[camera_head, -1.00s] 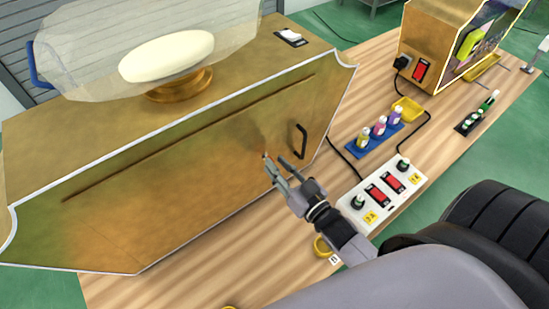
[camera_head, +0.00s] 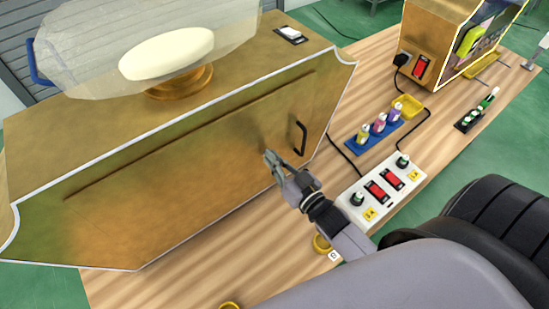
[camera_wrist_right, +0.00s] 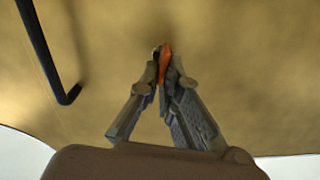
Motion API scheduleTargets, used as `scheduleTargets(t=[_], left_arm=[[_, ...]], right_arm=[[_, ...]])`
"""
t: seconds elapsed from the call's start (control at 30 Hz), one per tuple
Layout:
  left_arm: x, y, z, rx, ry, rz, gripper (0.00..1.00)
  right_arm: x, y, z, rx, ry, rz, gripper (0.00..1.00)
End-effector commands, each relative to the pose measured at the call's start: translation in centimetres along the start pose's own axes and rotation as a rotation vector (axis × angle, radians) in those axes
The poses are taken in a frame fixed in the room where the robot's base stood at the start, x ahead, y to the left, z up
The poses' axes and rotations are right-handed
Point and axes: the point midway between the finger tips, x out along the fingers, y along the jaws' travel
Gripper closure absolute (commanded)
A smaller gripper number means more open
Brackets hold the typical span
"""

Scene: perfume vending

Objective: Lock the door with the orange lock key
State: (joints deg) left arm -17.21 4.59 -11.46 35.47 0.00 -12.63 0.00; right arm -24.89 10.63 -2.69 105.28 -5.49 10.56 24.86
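The door (camera_head: 200,165) is the large gold front panel of the cabinet, and it sits flush with the cabinet front. Its black handle (camera_head: 301,138) is to the right of my right gripper (camera_head: 272,163) in the head view. In the right wrist view the handle (camera_wrist_right: 48,60) is at the upper left. My right gripper (camera_wrist_right: 163,72) is shut on the orange key (camera_wrist_right: 166,62), close against the door face. The key's tip and the lock are hidden by the fingers. In the head view the key is hidden. My left gripper is not in view.
A white control box (camera_head: 385,188) with red switches and knobs stands right of my right arm. A gold machine (camera_head: 432,45) stands at the back right.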

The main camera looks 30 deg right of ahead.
Motion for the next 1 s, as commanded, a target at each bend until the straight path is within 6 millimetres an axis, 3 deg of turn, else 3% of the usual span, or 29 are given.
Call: scheduleTargets(t=[0.27, 0.6, 0.87, 0.9, 1.0], left_arm=[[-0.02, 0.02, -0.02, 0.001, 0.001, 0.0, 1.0], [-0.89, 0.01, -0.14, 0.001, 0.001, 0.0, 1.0], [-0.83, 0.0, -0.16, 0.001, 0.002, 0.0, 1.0], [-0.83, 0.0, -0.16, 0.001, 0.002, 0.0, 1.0], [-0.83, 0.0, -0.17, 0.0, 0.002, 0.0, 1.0]], right_arm=[[-0.01, -0.04, -0.01, -0.001, 0.0, -0.001, 1.0], [0.02, -0.25, -0.04, -0.204, 0.0, 0.001, 1.0], [0.02, -0.24, 0.02, -0.21, 0.001, 0.0, 1.0], [0.02, -0.24, 0.01, -0.21, 0.001, 0.0, 0.92], [0.02, -0.24, 0.01, -0.209, 0.001, 0.0, 0.86]])
